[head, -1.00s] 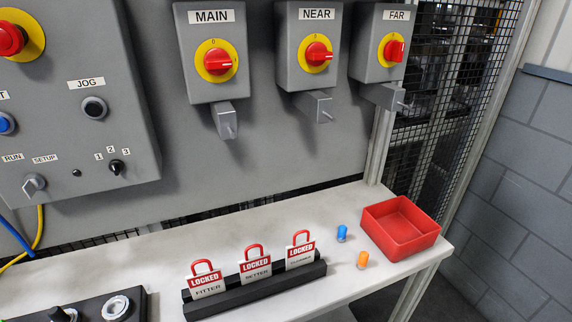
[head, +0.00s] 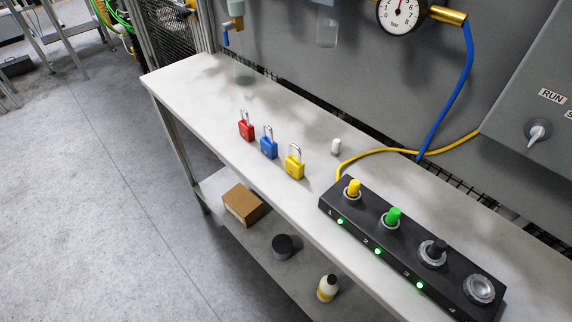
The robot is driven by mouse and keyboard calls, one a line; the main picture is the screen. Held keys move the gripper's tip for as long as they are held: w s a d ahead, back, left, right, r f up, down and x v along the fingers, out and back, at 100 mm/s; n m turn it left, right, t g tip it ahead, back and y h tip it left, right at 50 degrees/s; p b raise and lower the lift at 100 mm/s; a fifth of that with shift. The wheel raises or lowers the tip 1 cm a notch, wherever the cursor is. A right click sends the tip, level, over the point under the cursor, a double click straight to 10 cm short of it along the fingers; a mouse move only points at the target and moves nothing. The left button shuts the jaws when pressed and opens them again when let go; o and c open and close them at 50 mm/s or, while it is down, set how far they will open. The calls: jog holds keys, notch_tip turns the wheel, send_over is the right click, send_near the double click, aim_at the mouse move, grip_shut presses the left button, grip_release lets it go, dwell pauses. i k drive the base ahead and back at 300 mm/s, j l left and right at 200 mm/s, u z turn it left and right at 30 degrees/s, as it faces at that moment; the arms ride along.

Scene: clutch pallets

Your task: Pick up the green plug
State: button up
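The green plug (head: 392,215) stands upright in the second socket of a black socket block (head: 328,207) on the white bench, in the head view. A yellow plug (head: 353,188) stands in the first socket, to its left. A black plug (head: 437,249) stands in the third socket, to its right. The fourth socket (head: 480,289) holds no plug. Green lights show on the block's front beside the first three sockets. My gripper is not in view.
A yellow cable (head: 400,151) runs behind the block. A lower shelf holds a cardboard box (head: 244,204). Open floor (head: 90,200) lies left.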

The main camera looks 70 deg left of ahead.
aim_at(391, 218)
jog(key=u, duration=1)
